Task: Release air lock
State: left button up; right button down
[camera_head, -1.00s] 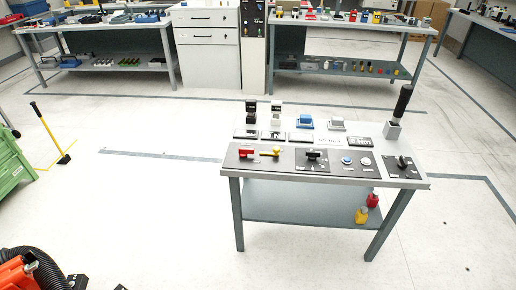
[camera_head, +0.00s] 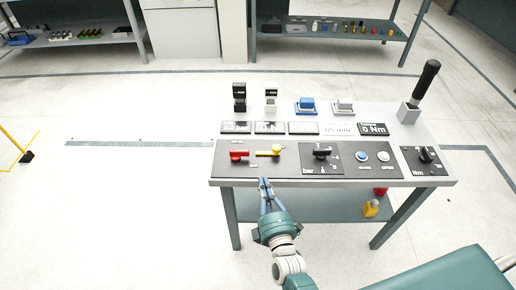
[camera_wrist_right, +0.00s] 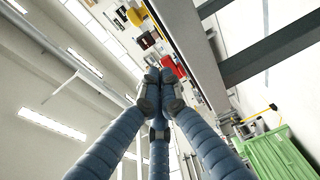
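The bench (camera_head: 440,182) carries a dark control panel (camera_head: 290,171). A red lever handle (camera_head: 238,154) and a yellow lever handle (camera_head: 270,150) sit at the panel's left end; their labels are too small to read. The red handle (camera_wrist_right: 171,66) and yellow handle (camera_wrist_right: 138,16) also show in the right wrist view. My right gripper (camera_head: 264,182) is at the bench's front edge, below and apart from both handles. In the right wrist view its blue fingers (camera_wrist_right: 158,76) meet at the tips with nothing between them. My left gripper is out of view.
A black selector knob (camera_head: 322,152), a blue button (camera_head: 362,156) and another knob (camera_head: 426,155) lie right along the panel. A black upright lever (camera_head: 424,82) stands at the back right. Displays and small blocks fill the rear.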

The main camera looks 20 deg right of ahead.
aim_at(276, 152)
jog(key=w+b, duration=0.1)
jog(key=w, duration=0.2)
jog(key=w+b, duration=0.2)
jog(key=w, duration=0.1)
jog(key=w+b, duration=0.2)
jog(key=w, duration=0.1)
jog(key=shift+d+f, duration=0.1)
jog(key=shift+d, duration=0.15)
jog(key=d, duration=0.1)
jog(key=w+d+b, duration=0.1)
jog(key=d, duration=0.1)
jog(key=shift+w+b, duration=0.25)
jog(key=shift+b, duration=0.15)
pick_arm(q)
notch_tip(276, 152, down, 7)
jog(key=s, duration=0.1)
pick_arm(e)
jog(key=shift+d, duration=0.5)
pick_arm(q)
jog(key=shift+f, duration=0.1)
